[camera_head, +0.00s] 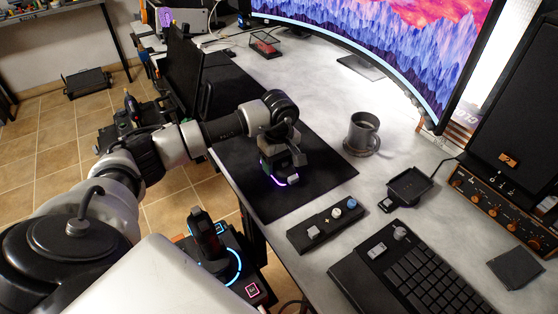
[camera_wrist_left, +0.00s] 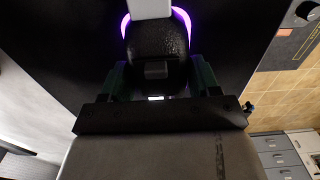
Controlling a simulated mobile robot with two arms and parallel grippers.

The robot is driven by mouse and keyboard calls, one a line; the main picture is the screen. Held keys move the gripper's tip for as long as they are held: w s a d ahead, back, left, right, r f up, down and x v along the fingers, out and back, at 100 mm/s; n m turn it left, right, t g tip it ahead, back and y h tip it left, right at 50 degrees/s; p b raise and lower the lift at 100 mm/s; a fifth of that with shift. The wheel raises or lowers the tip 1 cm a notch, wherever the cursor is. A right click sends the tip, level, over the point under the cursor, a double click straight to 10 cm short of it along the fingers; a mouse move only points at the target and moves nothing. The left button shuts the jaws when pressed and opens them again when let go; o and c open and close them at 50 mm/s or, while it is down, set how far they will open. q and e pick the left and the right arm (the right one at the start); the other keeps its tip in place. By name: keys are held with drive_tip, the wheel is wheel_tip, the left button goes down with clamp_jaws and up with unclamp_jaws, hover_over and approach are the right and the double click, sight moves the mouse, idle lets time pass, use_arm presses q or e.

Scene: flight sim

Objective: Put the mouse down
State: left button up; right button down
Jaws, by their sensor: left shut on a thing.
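The mouse (camera_wrist_left: 157,50) is dark with a purple light strip, and it sits between the fingers of my left gripper (camera_wrist_left: 160,80) in the left wrist view. In the head view my left gripper (camera_head: 280,168) points down over the black mouse mat (camera_head: 325,170), with the purple glow at its lower end. It is shut on the mouse. The gripper hides much of the mouse, and I cannot tell whether the mouse touches the mat. My right gripper is not in view.
A grey mug (camera_head: 362,134) stands right of the mat. A small control panel (camera_head: 327,222) and a keyboard (camera_head: 415,275) lie nearer. A curved monitor (camera_head: 400,40) stands behind. A joystick base (camera_head: 222,255) sits off the desk's near edge. The mat's right part is clear.

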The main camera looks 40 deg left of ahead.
use_arm(q)
drive_tip(key=shift+f, duration=0.1)
drive_tip(key=o, duration=1)
drive_tip(key=shift+c, duration=0.2)
drive_tip(key=shift+r, duration=0.45)
wheel_tip(320, 180, up, 12)
drive_tip(key=shift+f, duration=0.25)
